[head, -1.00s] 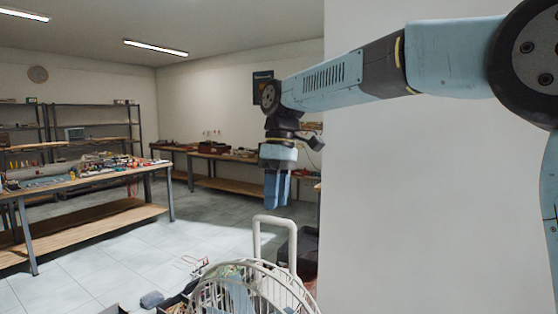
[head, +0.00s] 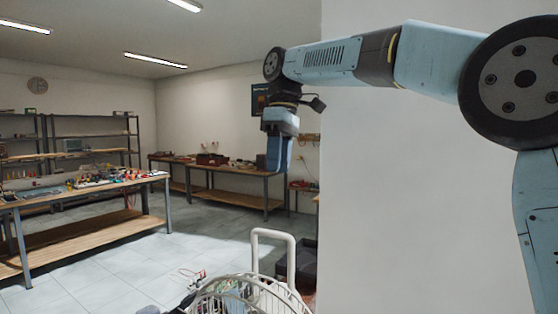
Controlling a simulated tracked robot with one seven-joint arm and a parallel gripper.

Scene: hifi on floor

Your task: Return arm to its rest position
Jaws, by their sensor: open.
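My arm (head: 428,62) reaches in from the right side of the head view, pale blue with dark joints. It runs left, and its end bends straight down. My gripper (head: 278,168) hangs at that end, pointing down, with blue fingers seen nearly edge-on. It is open, and I see nothing between the fingers. It hangs in the air above and behind the white handle of the basket, as seen in the picture, apart from it.
A white wire basket (head: 250,297) with a tall handle (head: 255,250) stands at the bottom. A dark crate (head: 305,262) is beside it. Workbenches (head: 95,238) and shelves (head: 95,135) are at left and back. A white wall (head: 415,200) fills the right. Tiled floor (head: 110,280) is open at left.

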